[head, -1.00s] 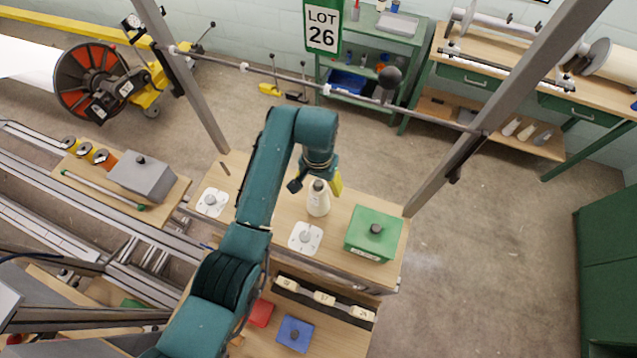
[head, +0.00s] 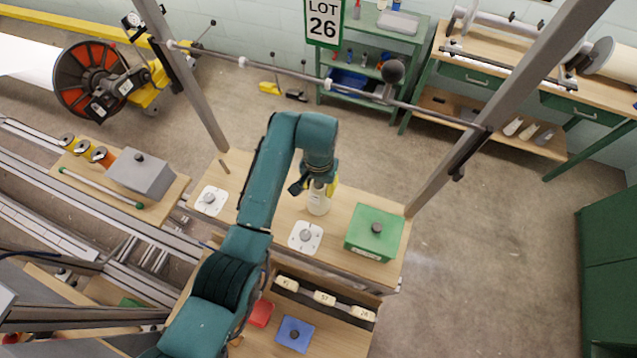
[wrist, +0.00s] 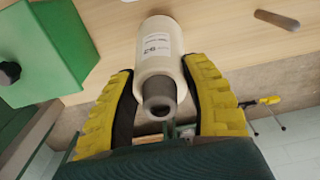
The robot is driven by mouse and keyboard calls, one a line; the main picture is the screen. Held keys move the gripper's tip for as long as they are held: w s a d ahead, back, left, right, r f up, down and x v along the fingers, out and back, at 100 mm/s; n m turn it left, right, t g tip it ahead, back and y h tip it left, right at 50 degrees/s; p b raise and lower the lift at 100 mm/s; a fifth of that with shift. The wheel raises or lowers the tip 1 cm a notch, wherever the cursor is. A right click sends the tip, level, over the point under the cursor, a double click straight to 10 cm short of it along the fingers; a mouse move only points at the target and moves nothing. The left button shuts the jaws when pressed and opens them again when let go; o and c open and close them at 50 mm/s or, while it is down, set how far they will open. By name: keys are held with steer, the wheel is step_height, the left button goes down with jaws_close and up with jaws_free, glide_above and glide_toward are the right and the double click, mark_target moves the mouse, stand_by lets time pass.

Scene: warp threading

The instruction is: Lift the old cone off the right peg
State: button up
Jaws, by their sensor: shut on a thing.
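The left peg (head: 209,198) is bare too. The cone's top is partly hidden by my gripper in the head view.
A green box (head: 374,233) with a dark knob sits right of the cone. A short wooden stick (head: 224,167) is at the table's back left. A grey post (head: 450,165) rises at the table's right edge. A bar crosses behind the table.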

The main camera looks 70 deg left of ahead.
steer(key=shift+r+p, duration=1.3)
steer(key=shift+r, duration=4.25)
